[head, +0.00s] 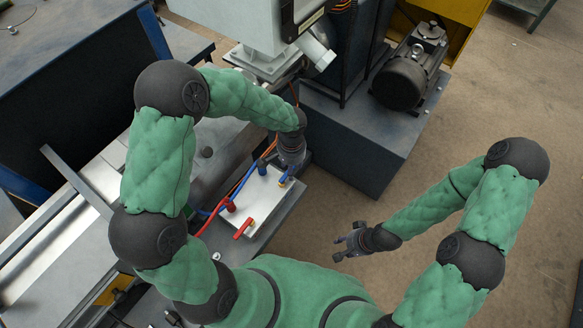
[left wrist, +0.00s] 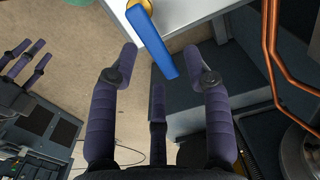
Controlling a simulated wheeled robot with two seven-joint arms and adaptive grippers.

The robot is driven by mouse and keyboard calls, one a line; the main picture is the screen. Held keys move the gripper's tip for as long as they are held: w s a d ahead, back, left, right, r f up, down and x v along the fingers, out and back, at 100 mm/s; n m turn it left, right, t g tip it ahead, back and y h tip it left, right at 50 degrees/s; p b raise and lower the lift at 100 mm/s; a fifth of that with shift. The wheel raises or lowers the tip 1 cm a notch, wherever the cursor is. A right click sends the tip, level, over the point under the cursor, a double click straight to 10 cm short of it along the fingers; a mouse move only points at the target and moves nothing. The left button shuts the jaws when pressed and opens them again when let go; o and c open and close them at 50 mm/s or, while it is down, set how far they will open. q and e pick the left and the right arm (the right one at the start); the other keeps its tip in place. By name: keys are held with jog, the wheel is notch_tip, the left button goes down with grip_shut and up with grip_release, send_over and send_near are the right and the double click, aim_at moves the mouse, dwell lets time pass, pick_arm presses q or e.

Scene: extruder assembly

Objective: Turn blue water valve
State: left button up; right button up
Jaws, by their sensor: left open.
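The blue valve handle (head: 283,181) is on the right part of a white panel. In the left wrist view the blue handle (left wrist: 152,42) runs diagonally from a brass fitting (left wrist: 132,3) at the panel's edge. My left gripper (head: 288,170) is over this end of the panel. In the left wrist view my left gripper (left wrist: 160,60) is open, with the free end of the handle between its spread fingers; contact cannot be told. My right gripper (head: 343,243) is open and empty, over the floor right of the panel.
The white panel (head: 262,203) also carries a red valve handle (head: 243,228) and red and blue hoses. A grey machine base (head: 350,135) with a black motor (head: 402,80) stands behind. Copper pipes (left wrist: 275,60) run at the right in the wrist view. Floor is free at right.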

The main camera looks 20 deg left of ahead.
pick_arm(q)
jog(key=shift+f, duration=0.15)
grip_shut()
